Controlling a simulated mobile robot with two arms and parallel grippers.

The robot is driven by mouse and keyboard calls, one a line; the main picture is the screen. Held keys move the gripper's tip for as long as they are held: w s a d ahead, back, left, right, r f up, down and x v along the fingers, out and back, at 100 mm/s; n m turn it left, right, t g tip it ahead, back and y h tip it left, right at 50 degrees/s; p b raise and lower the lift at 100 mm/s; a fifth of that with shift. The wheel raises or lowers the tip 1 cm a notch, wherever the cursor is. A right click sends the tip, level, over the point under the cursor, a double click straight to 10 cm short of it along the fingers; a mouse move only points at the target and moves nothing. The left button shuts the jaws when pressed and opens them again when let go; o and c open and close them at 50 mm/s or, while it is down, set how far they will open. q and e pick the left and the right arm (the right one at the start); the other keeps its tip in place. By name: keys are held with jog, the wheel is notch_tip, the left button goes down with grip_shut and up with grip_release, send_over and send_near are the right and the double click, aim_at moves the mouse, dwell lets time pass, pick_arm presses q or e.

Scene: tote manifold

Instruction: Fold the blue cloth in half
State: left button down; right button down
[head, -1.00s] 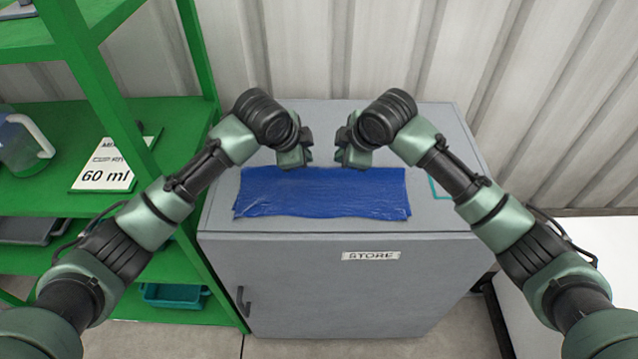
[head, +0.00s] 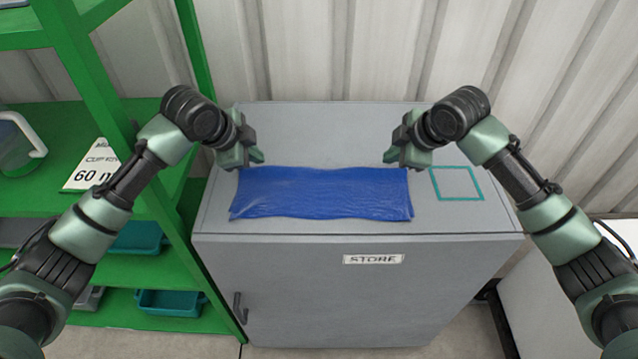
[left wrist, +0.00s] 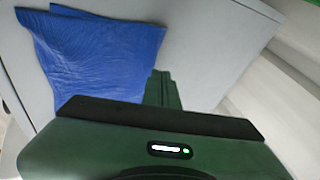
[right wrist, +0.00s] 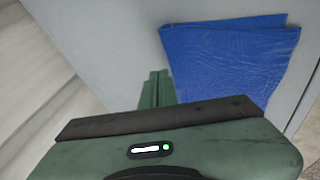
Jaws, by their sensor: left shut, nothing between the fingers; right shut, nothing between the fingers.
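The blue cloth (head: 320,193) lies as a wide, shallow strip on top of the grey cabinet, near its front edge. Its edges look doubled in the left wrist view (left wrist: 95,50) and in the right wrist view (right wrist: 225,60). My left gripper (head: 258,157) is shut and empty just behind the cloth's back left corner. My right gripper (head: 388,157) is shut and empty just behind its back right corner. In the wrist views both grippers' fingers are together beside the cloth, with nothing between them.
The grey cabinet (head: 335,118) has a STORE label on its front. A teal square outline (head: 457,198) is marked on its top, right of the cloth. A green shelf (head: 120,100) stands close on the left. A corrugated wall (head: 390,50) rises behind. The cabinet top's back is clear.

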pick_arm(q)
jog(key=shift+a, duration=0.55)
pick_arm(e)
jog(key=shift+d, duration=0.9)
pick_arm(q)
jog(key=shift+r, duration=0.15)
pick_arm(e)
jog(key=shift+s+d, duration=0.1)
jog(key=shift+d, duration=0.25)
jog(key=shift+a, duration=0.1)
pick_arm(q)
jog(key=shift+f+b, duration=0.3)
pick_arm(e)
jog(key=shift+f, duration=0.3)
pick_arm(q)
jog(key=shift+s+a, duration=0.1)
pick_arm(e)
jog(key=shift+f, duration=0.1)
pick_arm(q)
jog(key=shift+f, duration=0.1)
pick_arm(e)
jog(key=shift+f, duration=0.35)
